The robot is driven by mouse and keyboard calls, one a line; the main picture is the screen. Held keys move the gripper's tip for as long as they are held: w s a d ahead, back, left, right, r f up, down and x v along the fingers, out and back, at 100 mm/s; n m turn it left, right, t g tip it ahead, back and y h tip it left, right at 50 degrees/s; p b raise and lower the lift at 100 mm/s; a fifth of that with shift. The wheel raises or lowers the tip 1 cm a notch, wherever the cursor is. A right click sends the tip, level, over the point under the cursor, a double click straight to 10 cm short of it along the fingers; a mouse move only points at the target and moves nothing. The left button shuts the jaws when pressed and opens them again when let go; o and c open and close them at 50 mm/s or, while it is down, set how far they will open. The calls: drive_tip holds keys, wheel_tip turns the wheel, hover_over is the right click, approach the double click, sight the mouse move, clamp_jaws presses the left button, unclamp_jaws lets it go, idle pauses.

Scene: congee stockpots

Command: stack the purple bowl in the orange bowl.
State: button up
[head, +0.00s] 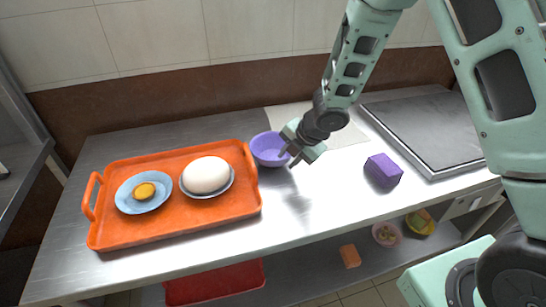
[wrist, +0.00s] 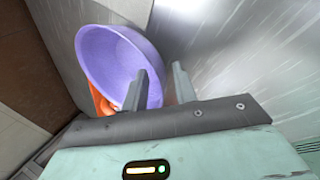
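The purple bowl (head: 268,149) stands on the steel counter, just right of the orange tray. It also shows in the wrist view (wrist: 110,58). My gripper (head: 290,158) is at the bowl's right side. In the wrist view its two fingers (wrist: 160,88) are apart, one over the inside of the bowl and one outside, with the rim between them. Gaps show beside the rim, so I see no grip. I cannot make out a clear orange bowl; a yellow-orange bowl (head: 420,223) with something in it sits on the lower shelf.
The orange tray (head: 118,231) holds a blue dish (head: 128,201) with a small orange item and a grey dish with a white, egg-like thing (head: 205,174). A purple block (head: 383,170) and a dark flat plate (head: 425,130) lie to the right. Front middle counter is clear.

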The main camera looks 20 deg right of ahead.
drive_tip(key=shift+w+a+f, duration=0.2)
drive_tip(key=shift+f, duration=0.35)
clamp_jaws()
drive_tip(key=shift+r, duration=0.1)
